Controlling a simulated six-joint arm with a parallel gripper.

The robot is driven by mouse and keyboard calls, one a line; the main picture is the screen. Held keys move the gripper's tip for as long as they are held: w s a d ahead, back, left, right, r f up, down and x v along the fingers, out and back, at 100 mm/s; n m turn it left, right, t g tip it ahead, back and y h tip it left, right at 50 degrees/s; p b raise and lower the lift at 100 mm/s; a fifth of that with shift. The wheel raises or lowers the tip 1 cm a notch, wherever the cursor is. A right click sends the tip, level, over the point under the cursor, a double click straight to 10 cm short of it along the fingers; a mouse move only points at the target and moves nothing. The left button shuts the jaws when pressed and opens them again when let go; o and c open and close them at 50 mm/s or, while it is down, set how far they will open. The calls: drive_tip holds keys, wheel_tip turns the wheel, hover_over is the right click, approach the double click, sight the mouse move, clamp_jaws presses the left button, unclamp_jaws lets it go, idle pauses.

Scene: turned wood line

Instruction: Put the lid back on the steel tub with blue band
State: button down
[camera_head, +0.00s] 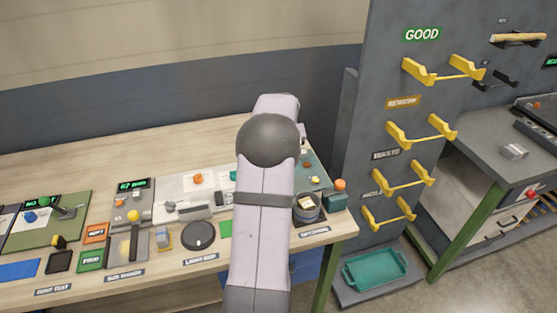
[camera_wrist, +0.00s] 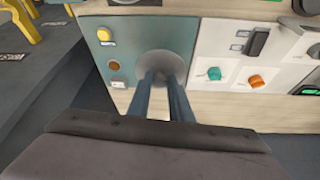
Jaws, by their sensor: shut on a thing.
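The steel tub with blue band (camera_head: 307,210) stands upright near the right end of the wooden bench in the head view. Its top is open, and pale wooden pieces show inside. My gripper (camera_wrist: 162,80) shows in the wrist view with its two fingers shut on a grey round disc, which looks like the lid (camera_wrist: 164,57). The lid is in front of a teal panel, and I cannot tell its height above it. In the head view my arm hides the gripper and the lid. The tub is not clearly seen in the wrist view.
A teal block with an orange ball (camera_head: 339,187) stands right beside the tub. A dark round disc (camera_head: 198,236) lies left of my arm. A grey rack with yellow hooks (camera_head: 420,132) rises right of the bench, with a teal tray (camera_head: 375,269) below.

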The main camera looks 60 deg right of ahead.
drive_tip(key=r, duration=0.1)
drive_tip(key=s+r+p, duration=0.1)
drive_tip(key=r, duration=0.1)
drive_tip(key=d+r+p, duration=0.1)
drive_tip(key=r, duration=0.1)
drive_tip(key=shift+s+r, duration=0.15)
drive_tip(key=shift+s, duration=0.2)
drive_tip(key=s+a+f+m+g+p, duration=0.1)
drive_tip(key=s+a+m, duration=0.2)
drive_tip(key=s, duration=0.2)
drive_tip(key=s+a+f+m+g+h+p, duration=0.1)
drive_tip(key=s+a+f+m+p, duration=0.1)
drive_tip(key=s+a+m, duration=0.1)
drive_tip(key=shift+s+a+f+m+g+p, duration=0.25)
drive_tip(key=shift+s+m, duration=0.35)
drive_tip(key=shift+s, duration=0.8)
drive_tip(key=shift+d, duration=0.1)
drive_tip(key=shift+f, duration=0.2)
